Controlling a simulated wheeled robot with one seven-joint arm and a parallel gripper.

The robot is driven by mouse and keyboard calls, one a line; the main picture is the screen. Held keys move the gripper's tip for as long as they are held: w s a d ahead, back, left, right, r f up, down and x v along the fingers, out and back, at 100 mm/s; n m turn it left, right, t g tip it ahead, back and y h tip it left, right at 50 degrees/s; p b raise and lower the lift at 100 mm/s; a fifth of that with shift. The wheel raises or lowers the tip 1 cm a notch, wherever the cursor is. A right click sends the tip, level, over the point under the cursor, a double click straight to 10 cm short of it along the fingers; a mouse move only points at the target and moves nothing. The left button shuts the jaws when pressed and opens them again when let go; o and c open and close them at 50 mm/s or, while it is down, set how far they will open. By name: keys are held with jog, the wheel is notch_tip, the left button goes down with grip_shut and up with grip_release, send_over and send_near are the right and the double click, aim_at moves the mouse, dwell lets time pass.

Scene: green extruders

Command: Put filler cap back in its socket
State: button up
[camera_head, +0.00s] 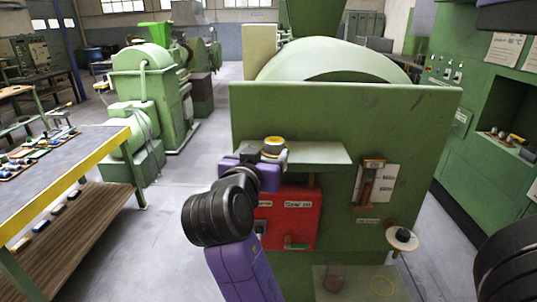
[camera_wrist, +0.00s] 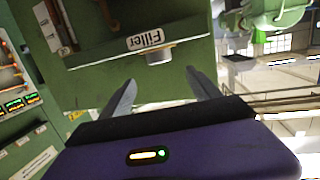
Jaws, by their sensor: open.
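A short cylinder with a yellow top (camera_head: 273,143) stands on the green shelf (camera_head: 325,153) of the machine. In the wrist view, which is turned over, a grey cylinder (camera_wrist: 159,55) shows beside the "Filler" label (camera_wrist: 145,38) on the shelf edge. I cannot tell whether the yellow top is the filler cap or part of the socket. My gripper (camera_head: 268,157) is at the shelf, close to this cylinder. In the wrist view my gripper (camera_wrist: 163,92) is open and empty, and the cylinder lies beyond and between the fingertips.
A red panel (camera_head: 290,215) is below the shelf. A small round stand with a black knob (camera_head: 402,237) juts out at right. A lower ledge bears a brown cylinder (camera_head: 333,280) and a yellow ring mark (camera_head: 382,285). A workbench (camera_head: 75,165) stands at left.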

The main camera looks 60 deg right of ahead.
jog(key=shift+a+r, duration=0.1)
jog(key=shift+a, duration=0.15)
jog(key=w+a+f+n+t+y, duration=0.35)
jog(key=a+f+n+t, duration=0.35)
jog(key=f+n, duration=0.3)
jog(key=s+a+f+n+t+y, duration=0.4)
jog(key=a+f+n+y, duration=0.15)
jog(key=a+f, duration=0.55)
jog(key=s+a+f+n+y, duration=0.2)
jog(key=s+a+f+y, duration=0.25)
jog(key=s+a, duration=0.6)
jog(key=s+a+r+m+y, duration=0.1)
jog(key=s+a+r+y, duration=0.1)
jog(key=s, duration=0.7)
jog(key=shift+s+a+r+m+t, duration=0.25)
jog(key=shift+r+m+t, duration=0.15)
jog(key=shift+r, duration=0.2)
jog(key=shift+y, duration=0.25)
